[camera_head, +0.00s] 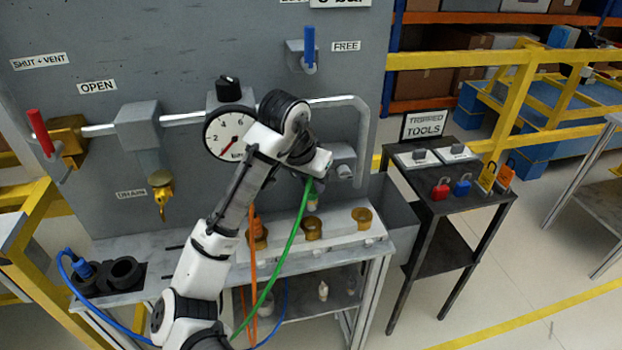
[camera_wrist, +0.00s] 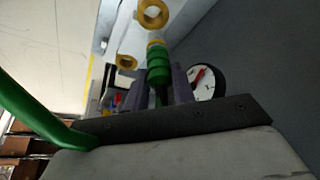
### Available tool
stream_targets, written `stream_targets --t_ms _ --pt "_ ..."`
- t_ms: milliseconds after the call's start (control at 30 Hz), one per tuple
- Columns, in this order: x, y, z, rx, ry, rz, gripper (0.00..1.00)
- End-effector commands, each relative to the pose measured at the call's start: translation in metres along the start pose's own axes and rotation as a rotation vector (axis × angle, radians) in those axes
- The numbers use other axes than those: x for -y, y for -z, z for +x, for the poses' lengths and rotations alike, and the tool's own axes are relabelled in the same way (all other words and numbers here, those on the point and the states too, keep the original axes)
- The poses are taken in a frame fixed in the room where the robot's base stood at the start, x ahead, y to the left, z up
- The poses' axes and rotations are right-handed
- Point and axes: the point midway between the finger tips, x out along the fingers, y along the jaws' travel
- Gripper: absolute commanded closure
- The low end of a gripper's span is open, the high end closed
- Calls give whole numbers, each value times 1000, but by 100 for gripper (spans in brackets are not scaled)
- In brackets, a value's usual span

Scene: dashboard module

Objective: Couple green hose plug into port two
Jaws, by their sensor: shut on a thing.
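My gripper (camera_wrist: 160,78) is shut on the ribbed green hose plug (camera_wrist: 158,64), whose brass-coloured front end points away from the wrist. In the head view my gripper (camera_head: 314,184) is above the white port block (camera_head: 338,229), over the middle brass port (camera_head: 312,229). The plug is mostly hidden there; a pale tip shows just above that port, and I cannot tell whether they touch. The green hose (camera_head: 282,262) hangs down to the left. In the wrist view one brass port ring (camera_wrist: 153,14) lies just beyond the plug and another (camera_wrist: 126,62) is to the left. No port numbers are readable.
An orange hose (camera_head: 253,280) hangs from the left brass port (camera_head: 258,236). The right port (camera_head: 362,217) looks empty. A blue plug (camera_head: 84,268) sits in a black holder at left. The gauge (camera_head: 230,134) and pipe (camera_head: 345,101) are behind my arm. A tools stand (camera_head: 440,207) is right.

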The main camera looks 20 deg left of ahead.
Motion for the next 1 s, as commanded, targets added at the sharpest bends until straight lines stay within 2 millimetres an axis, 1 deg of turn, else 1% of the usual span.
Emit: stream_targets --t_ms 100,1000 --pt "0 -3 8 0 1 0 100" --pt "0 -20 49 0 0 0 100"
